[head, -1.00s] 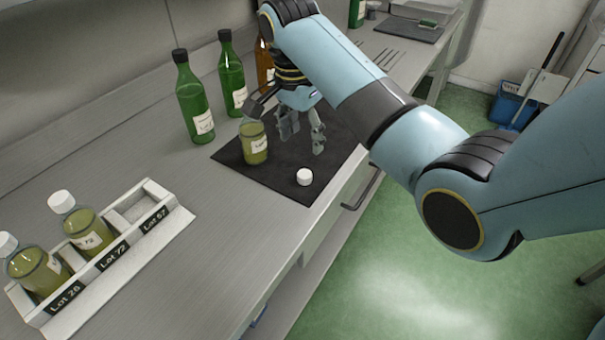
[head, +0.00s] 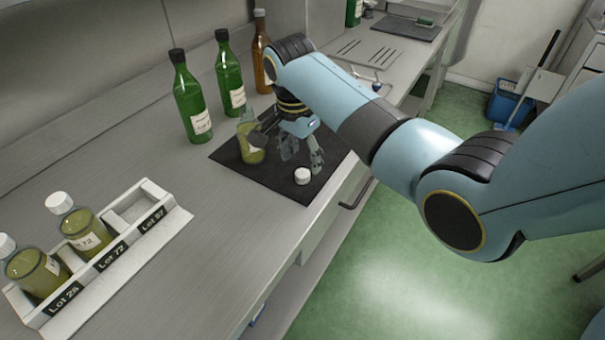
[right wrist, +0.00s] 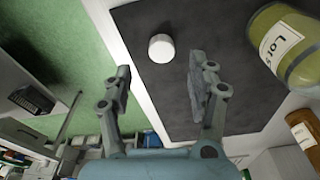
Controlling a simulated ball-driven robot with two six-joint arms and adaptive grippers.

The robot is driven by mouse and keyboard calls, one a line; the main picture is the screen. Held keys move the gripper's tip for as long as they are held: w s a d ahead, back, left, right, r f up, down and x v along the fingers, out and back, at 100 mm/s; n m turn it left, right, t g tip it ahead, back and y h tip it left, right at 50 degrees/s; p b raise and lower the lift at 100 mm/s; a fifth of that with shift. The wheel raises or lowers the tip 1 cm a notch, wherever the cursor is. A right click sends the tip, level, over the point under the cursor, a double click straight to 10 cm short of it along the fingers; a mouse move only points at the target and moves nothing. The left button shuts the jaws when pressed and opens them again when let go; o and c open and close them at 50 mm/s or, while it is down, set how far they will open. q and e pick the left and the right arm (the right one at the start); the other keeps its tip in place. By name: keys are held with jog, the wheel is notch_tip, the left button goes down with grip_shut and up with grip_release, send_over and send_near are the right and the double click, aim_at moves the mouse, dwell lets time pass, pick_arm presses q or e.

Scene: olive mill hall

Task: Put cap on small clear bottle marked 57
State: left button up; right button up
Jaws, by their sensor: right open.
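The small clear bottle (head: 251,150) holds yellow-green liquid and stands uncapped on the dark mat (head: 228,157). My left gripper is not in view.
A white rack (head: 120,262) at the left holds two capped bottles; its Lot 57 slot is empty. Green bottles (head: 191,100) and a brown bottle (head: 262,55) stand behind the mat. The bench between rack and mat is clear.

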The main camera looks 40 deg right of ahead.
aim_at(303, 173)
notch_tip(303, 173, down, 5)
jog(key=shift+w+r, duration=0.1)
jog(key=shift+w, duration=0.05)
jog(key=c, duration=0.8)
